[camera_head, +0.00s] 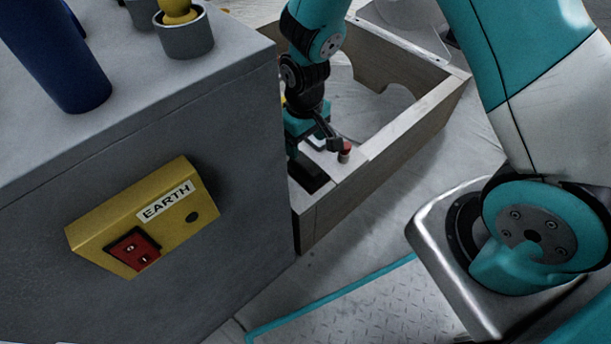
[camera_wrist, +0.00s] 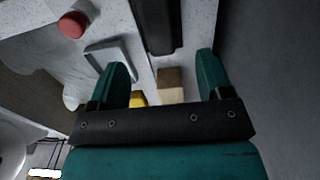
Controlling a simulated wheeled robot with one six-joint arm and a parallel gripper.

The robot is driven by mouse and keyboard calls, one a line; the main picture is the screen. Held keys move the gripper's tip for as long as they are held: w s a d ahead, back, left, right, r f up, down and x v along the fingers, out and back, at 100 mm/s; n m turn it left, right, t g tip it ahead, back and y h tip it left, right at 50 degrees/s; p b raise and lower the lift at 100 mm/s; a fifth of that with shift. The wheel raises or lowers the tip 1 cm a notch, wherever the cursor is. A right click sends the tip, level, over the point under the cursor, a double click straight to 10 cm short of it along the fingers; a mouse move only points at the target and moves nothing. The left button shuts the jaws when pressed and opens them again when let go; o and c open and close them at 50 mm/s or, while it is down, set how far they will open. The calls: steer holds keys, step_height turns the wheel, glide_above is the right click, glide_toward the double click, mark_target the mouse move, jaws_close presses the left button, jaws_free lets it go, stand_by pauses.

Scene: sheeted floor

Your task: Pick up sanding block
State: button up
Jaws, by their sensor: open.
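A small tan block (camera_wrist: 170,84), which looks like the sanding block, lies on a pale surface in the wrist view. It sits between my gripper's two teal fingers, closer to the right one, with a gap on both sides. My gripper (camera_wrist: 162,64) is open and holds nothing. Its palm bar hides the near end of the block. In the head view my gripper (camera_head: 308,128) is low over the wooden-walled bench, partly behind the grey cabinet, and the block cannot be seen there.
A yellow item (camera_wrist: 138,98) lies beside the left finger. A black object (camera_wrist: 158,25) lies just beyond the block. A red-topped cylinder (camera_head: 344,152) stands near my gripper. The grey cabinet (camera_head: 250,140) rises close by, with a yellow EARTH box (camera_head: 190,232) on its side.

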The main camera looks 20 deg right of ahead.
mark_target(306, 162)
step_height(306, 162, down, 9)
steer(key=b, duration=0.5)
steer(key=shift+d+r, duration=0.15)
steer(key=shift+r, duration=0.2)
steer(key=c, duration=1.1)
steer(key=shift+r, duration=0.1)
step_height(306, 162, up, 20)
steer(key=p, duration=1)
